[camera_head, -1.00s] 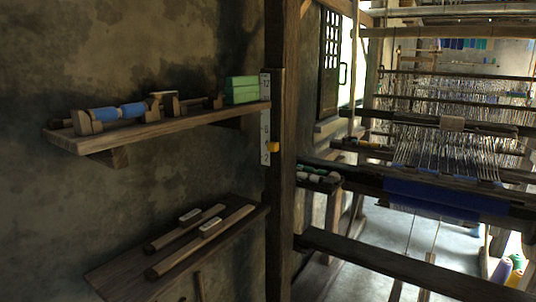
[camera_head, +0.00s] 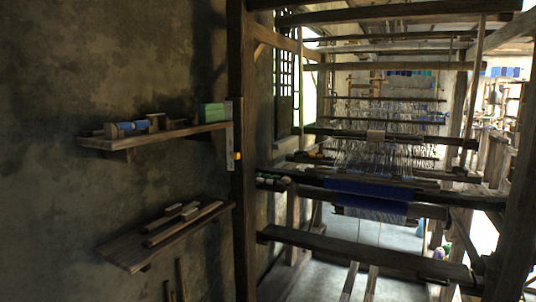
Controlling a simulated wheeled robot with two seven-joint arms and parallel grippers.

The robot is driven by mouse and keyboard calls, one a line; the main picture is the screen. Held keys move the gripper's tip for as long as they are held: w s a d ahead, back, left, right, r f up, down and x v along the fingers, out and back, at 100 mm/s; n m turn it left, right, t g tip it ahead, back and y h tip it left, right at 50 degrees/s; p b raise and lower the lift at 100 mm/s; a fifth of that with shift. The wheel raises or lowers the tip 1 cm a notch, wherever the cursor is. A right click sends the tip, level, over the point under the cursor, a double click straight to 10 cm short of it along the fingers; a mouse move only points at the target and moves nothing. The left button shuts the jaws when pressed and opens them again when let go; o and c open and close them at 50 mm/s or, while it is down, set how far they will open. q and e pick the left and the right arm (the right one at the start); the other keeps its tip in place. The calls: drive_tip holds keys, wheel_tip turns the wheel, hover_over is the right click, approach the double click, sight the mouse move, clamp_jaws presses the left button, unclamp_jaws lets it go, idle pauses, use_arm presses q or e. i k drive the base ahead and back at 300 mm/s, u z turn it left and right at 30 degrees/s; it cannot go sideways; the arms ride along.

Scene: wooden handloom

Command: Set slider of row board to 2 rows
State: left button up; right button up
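The row board (camera_head: 229,140) is a narrow pale upright strip on the dark wooden post, at the right end of the upper shelf. Its slider (camera_head: 237,156) is a small orange-yellow piece low on the strip. The strip's markings are too small to read now, so I cannot tell the exact row it stands at. Neither of my grippers is in the picture.
The upper wall shelf (camera_head: 165,138) holds blue rolls and a green box (camera_head: 213,112). The lower shelf (camera_head: 125,252) holds wooden bars. The loom with blue cloth (camera_head: 368,190) fills the right. A dark beam (camera_head: 360,252) crosses low in front.

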sight(236, 155)
drive_tip(key=z, duration=0.6)
drive_tip(key=i, duration=1.05)
drive_tip(key=z, duration=0.2)
